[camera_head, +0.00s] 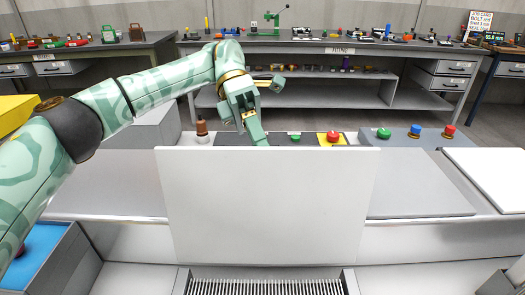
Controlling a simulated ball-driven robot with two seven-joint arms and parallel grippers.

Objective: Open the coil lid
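A large pale panel (265,205), which looks like the coil lid, stands upright in the middle of the white bench. A ribbed metal grille (265,286) shows below its lower edge at the bottom of the view. My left gripper (268,112) is behind the panel's top edge, with one finger pointing down towards that edge and another part sticking out to the right. The fingers look apart, with nothing seen between them. Whether the lower finger touches the panel cannot be told, as its tip is hidden at the panel's edge. My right gripper is not in view.
Green, red and blue push buttons (415,131) line the console behind the panel. A brown-topped knob (202,130) stands left of it. A flat grey plate (415,185) and a white plate (492,178) lie to the right. A blue-lined bin (40,262) is at lower left.

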